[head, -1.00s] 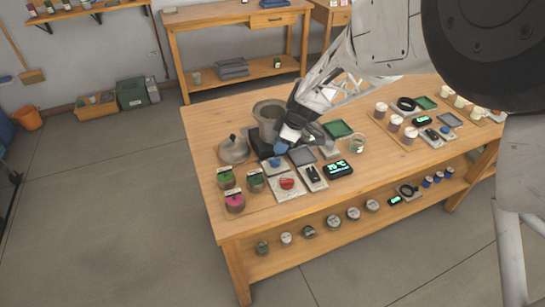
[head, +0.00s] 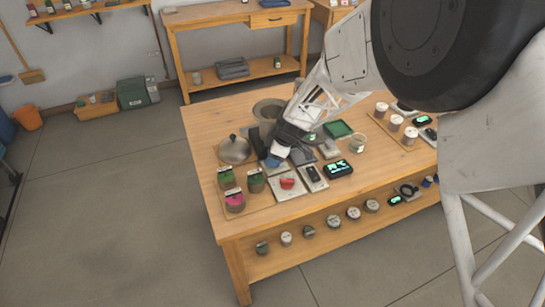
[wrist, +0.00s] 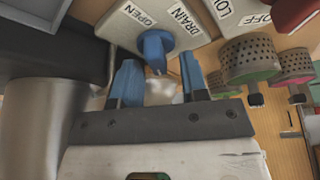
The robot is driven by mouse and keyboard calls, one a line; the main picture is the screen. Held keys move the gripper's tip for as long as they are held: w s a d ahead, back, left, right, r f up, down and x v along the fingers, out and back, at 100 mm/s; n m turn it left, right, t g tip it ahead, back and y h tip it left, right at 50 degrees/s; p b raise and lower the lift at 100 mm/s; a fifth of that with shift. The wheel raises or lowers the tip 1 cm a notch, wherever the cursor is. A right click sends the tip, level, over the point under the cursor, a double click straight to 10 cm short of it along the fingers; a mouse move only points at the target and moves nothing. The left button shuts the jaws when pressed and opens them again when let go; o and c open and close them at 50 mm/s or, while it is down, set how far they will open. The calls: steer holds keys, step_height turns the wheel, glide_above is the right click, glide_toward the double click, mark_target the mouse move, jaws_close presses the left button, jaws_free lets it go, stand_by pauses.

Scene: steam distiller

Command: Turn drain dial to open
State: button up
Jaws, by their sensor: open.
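The blue drain dial (wrist: 154,47) sits on a pale plate (wrist: 126,27) lettered OPEN and DRAIN in the wrist view. Its rounded knob and narrow tip face my gripper. My gripper (wrist: 160,63) is open, with one blue finger on each side of the dial's line and a gap between them. The fingertips are close to the dial, and I see no clear grasp. In the head view my gripper (head: 273,159) is low over the distiller area, and it hides most of the dial there.
A red knob (head: 287,183) on a white plate lies in front of the gripper. A lidded grey pot (head: 234,150) and several jars with perforated lids stand left. A black display box (head: 339,169) sits right.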

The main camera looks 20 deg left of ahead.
steer(key=c, duration=0.5)
steer(key=shift+c, duration=0.2)
steer(key=shift+m, duration=0.4)
steer(key=m+t, duration=0.1)
steer(key=m, duration=0.2)
steer(key=shift+w+t, duration=0.15)
steer(key=shift+t, duration=0.15)
steer(key=m+t, duration=0.1)
steer(key=m, duration=0.3)
steer(key=shift+w+m+t+h, duration=0.2)
steer(key=shift+m+t+h, duration=0.1)
steer(key=shift+m+t, duration=0.1)
steer(key=shift+w+d+m+t, duration=0.1)
steer(key=shift+m+t, duration=0.4)
steer(key=shift+m, duration=1)
steer(key=shift+d+m+t+h, duration=0.15)
steer(key=shift+m+h, duration=0.3)
steer(key=shift+m, duration=0.5)
steer(key=shift+m+t+h, duration=0.25)
steer(key=shift+m+h, duration=0.2)
steer(key=shift+m, duration=1.1)
